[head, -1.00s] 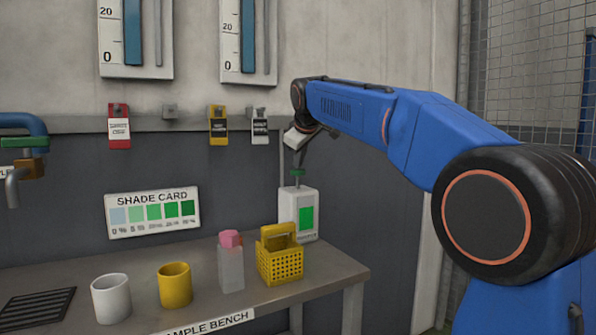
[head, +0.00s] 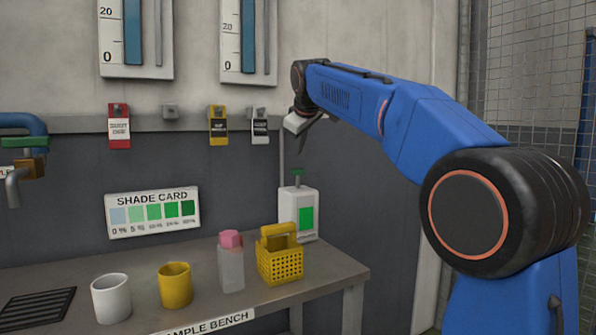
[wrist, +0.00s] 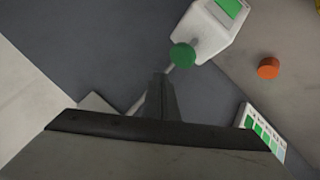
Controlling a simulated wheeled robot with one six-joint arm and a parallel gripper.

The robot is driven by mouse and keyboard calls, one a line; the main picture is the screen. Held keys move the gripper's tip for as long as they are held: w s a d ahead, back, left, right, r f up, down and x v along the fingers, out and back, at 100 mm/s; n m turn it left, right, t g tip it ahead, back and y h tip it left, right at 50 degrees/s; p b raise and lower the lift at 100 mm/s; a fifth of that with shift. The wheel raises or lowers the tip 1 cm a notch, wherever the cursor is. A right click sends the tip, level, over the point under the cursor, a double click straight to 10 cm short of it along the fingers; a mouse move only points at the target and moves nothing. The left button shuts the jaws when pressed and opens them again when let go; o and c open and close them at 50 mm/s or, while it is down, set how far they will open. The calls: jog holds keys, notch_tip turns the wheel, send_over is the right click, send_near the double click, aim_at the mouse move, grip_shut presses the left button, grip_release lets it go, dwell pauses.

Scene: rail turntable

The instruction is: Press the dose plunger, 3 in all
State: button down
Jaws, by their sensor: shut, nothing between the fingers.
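The dose plunger is a green knob (head: 297,172) on a short stem on top of a white dispenser (head: 311,228) with a green window, at the back right of the bench. The knob (wrist: 182,55) and the white dispenser (wrist: 205,38) also show in the wrist view. My gripper (head: 301,134) is above the knob in the head view, apart from it, with a visible gap. In the wrist view my gripper's dark fingers (wrist: 162,84) are together and empty, pointing towards the knob. The knob stands clear of the dispenser's top.
A yellow basket (head: 281,265) stands just in front of the dispenser. A pink-capped bottle (head: 231,268), yellow cup (head: 175,286) and white cup (head: 111,299) stand left on the bench. A shade card (head: 152,213) is behind. An orange round object (wrist: 268,68) shows in the wrist view.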

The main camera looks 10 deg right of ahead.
aim_at(299, 170)
jog(key=shift+r, duration=1.15)
dwell(1.7)
jog(key=shift+r, duration=1.9)
jog(key=shift+f, duration=0.15)
jog(key=shift+f, duration=4.3)
